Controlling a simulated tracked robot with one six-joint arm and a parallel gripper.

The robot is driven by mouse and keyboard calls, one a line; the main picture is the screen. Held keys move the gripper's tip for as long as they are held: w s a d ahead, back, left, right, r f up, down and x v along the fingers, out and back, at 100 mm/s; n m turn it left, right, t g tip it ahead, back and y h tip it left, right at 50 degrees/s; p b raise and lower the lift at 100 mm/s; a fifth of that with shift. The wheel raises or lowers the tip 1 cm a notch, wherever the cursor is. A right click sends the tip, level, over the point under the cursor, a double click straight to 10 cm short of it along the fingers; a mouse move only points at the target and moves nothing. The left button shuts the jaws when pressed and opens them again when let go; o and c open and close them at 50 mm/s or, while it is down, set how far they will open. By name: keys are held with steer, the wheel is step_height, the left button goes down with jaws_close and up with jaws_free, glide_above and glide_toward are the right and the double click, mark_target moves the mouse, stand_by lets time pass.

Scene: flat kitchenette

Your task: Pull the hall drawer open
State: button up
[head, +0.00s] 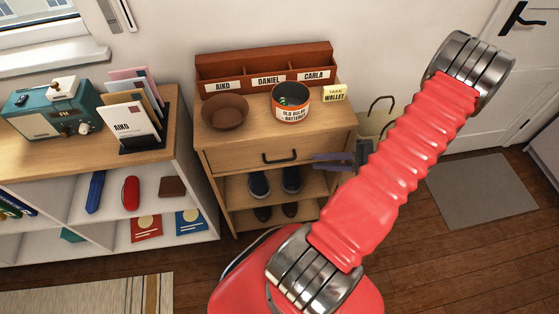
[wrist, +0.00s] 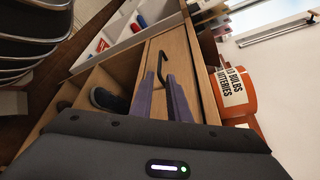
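The hall drawer (head: 240,157) is a light wood front in the small hall cabinet, and it looks shut. Its black bar handle (head: 280,158) is at the middle of the front. My gripper (head: 316,161) is to the right of the handle, with purple fingers pointing left toward it. In the wrist view my gripper (wrist: 162,80) is open, with a gap between the fingers. There the handle (wrist: 162,67) shows just beyond the fingertips, in line with the gap. I cannot tell whether they touch. Nothing is held.
On the cabinet top are a brown bowl (head: 225,112), a battery tub (head: 291,103) and a letter rack (head: 264,66). Shoes (head: 259,184) stand on the shelf below the drawer. A white shelf unit (head: 195,205) is at left. A grey mat (head: 483,190) lies on the floor at right.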

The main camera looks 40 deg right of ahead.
mark_target(284, 161)
steer(key=x, duration=1.3)
steer(key=shift+w+a, duration=0.3)
steer(key=shift+w, duration=0.05)
jaws_close()
stand_by(1.1)
steer(key=shift+a, duration=0.1)
